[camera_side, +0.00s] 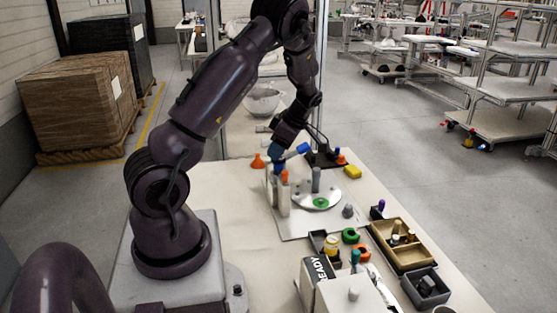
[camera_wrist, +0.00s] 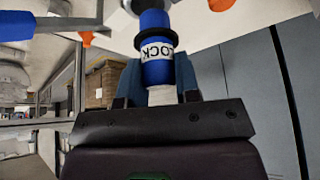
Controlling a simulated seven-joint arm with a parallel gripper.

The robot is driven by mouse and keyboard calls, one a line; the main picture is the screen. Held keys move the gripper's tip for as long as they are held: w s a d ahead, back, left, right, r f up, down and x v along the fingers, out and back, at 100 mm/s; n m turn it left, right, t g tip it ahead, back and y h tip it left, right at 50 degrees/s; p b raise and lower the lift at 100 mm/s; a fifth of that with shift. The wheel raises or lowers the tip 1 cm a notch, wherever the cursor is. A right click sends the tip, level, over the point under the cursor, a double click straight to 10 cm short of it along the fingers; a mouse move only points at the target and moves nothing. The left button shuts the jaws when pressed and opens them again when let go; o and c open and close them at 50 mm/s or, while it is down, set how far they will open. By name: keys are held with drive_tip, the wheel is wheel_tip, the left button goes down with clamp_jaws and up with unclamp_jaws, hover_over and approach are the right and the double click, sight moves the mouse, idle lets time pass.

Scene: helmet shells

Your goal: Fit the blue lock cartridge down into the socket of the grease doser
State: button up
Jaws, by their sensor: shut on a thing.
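The blue lock cartridge (camera_wrist: 156,70) has a white "LOCK" label and a dark ring in the wrist view. My gripper (camera_wrist: 160,92) is shut on it, with a finger on each side and a white end near the palm. In the side view my gripper (camera_side: 277,156) is over the grease doser (camera_side: 281,197), a pale upright block on a plate at the table's far left. The cartridge's blue lower part (camera_side: 279,168) shows just above the block. The socket is hidden, so I cannot tell whether the cartridge tip is inside it.
A blue-handled lever (camera_side: 302,148) stands close beside my gripper. A round plate (camera_side: 317,200) with a grey post and green spot is right of the block. Trays (camera_side: 402,246) and a READY box (camera_side: 345,290) fill the front.

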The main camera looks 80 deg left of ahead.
drive_tip(key=shift+w+a+f, duration=0.1)
drive_tip(key=shift+a+f, duration=0.05)
drive_tip(key=shift+f, duration=1.75)
drive_tip(key=shift+f, duration=0.1)
drive_tip(key=o, duration=1)
